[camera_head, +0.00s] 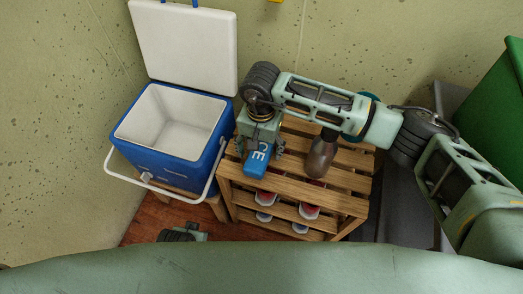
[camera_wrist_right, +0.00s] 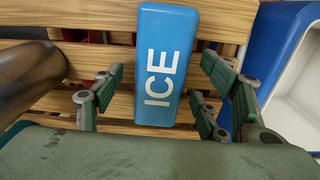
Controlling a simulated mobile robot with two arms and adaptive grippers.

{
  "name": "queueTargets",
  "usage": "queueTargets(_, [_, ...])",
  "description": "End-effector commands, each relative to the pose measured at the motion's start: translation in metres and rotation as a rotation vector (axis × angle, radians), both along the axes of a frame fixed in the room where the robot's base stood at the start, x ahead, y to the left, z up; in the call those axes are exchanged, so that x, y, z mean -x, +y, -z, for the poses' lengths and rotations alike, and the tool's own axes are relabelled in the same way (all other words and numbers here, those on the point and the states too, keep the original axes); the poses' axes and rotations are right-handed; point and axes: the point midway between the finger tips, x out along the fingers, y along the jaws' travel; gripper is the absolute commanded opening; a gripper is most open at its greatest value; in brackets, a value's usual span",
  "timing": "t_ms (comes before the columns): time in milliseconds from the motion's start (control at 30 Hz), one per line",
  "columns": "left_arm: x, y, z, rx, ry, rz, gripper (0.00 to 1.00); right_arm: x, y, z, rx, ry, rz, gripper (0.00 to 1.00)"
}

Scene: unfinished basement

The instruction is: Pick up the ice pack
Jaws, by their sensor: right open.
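The ice pack (camera_head: 257,163) is a blue block with white "ICE" lettering, resting on the slatted wooden top near its left side. In the right wrist view the ice pack (camera_wrist_right: 165,65) lies between the two sides of my right gripper (camera_wrist_right: 163,90), with a gap on each side. My right gripper (camera_head: 259,148) is over the ice pack in the head view and hides part of it. It is open and holds nothing. Part of what seems to be my left gripper (camera_head: 182,233) shows low in the head view; its fingers cannot be made out.
A slatted wooden rack (camera_head: 345,205) carries a dark brown bottle-like object (camera_head: 321,155) right of the ice pack. Red and white items (camera_head: 308,211) sit on lower shelves. An open, empty blue cooler (camera_head: 170,168) stands to the left, its lid raised. A green bin (camera_head: 500,115) is far right.

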Motion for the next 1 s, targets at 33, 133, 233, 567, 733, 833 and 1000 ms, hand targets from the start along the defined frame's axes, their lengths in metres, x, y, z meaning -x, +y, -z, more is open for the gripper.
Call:
queueTargets(33, [-0.0011, 0.0001, -0.0018, 0.000, -0.002, 0.000, 0.40, 0.0002, 0.0002, 0.0075, 0.000, 0.001, 0.002, 0.67])
queueTargets(133, [-0.0025, -0.0001, -0.0045, 0.000, -0.004, 0.000, 0.40, -0.0002, 0.0001, 0.0142, 0.000, 0.000, 0.001, 0.67])
queueTargets(233, [-0.0023, 0.0001, -0.0050, 0.000, -0.003, 0.000, 0.40, -0.0005, 0.0001, 0.0156, -0.001, -0.001, 0.001, 0.67])
queueTargets(567, [-0.0025, 0.0001, -0.0049, 0.000, -0.003, -0.001, 0.40, -0.0006, 0.0002, 0.0152, -0.001, -0.001, 0.001, 0.51])
queueTargets(733, [-0.0025, 0.0001, -0.0049, 0.000, -0.003, -0.001, 0.40, -0.0006, 0.0002, 0.0151, -0.001, -0.001, 0.001, 0.36])
queueTargets(833, [-0.0024, 0.0002, -0.0048, 0.000, -0.003, -0.001, 0.40, -0.0006, 0.0002, 0.0151, -0.001, -0.001, 0.001, 0.27])
queueTargets(1000, [-0.0024, 0.0002, -0.0048, 0.000, -0.003, -0.001, 0.40, -0.0006, 0.0002, 0.0151, -0.001, -0.001, 0.001, 0.12])
